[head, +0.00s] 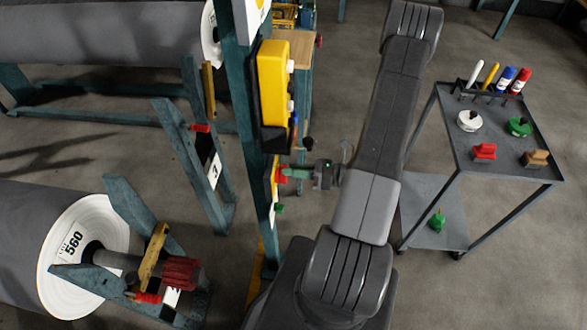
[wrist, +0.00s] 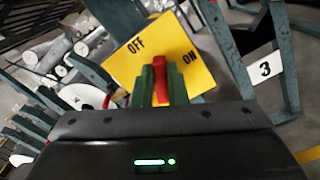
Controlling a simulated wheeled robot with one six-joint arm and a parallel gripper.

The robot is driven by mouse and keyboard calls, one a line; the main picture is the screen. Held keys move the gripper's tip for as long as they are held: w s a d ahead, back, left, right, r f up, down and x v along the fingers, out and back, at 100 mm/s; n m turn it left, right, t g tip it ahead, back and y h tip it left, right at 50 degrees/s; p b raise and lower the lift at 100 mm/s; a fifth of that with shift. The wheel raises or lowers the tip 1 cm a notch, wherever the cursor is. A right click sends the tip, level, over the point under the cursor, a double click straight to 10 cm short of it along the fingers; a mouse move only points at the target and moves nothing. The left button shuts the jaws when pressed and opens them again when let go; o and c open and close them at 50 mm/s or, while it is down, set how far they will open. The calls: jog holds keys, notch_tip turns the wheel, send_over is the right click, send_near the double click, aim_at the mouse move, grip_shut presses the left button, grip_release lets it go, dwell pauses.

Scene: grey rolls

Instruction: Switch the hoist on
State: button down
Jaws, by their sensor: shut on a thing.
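The hoist switch shows in the wrist view as a yellow plate (wrist: 125,68) marked OFF at upper left and ON at right, with a red handle (wrist: 160,82) in front of it. My gripper (wrist: 162,72) has its green fingers on both sides of the red handle, shut on it. In the head view the plate is seen nearly edge-on on a teal post, with my gripper (head: 287,173) reaching it from the right and the red handle (head: 281,174) at its tips. The fingers hide part of the handle, and I cannot tell which mark it points to.
A yellow box (head: 274,85) with buttons hangs on the teal post (head: 240,75) above the switch. A grey trolley (head: 480,135) with pens and small coloured things stands at right. Large grey rolls (head: 100,30) lie at left. Floor shows between post and trolley.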

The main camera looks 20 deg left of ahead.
jog(key=m, duration=0.4)
jog(key=f+m+p, duration=0.1)
jog(key=m, duration=0.3)
jog(key=w+m+p, duration=0.1)
jog(key=m, duration=0.2)
jog(key=shift+a+f+m, duration=0.1)
jog(key=shift+f+m, duration=0.25)
jog(key=shift+m, duration=0.05)
dwell(0.3)
jog(key=c, duration=1.4)
grip_release()
jog(key=shift+c, duration=0.2)
jog(key=b+v, duration=0.2)
jog(key=v, duration=1.2)
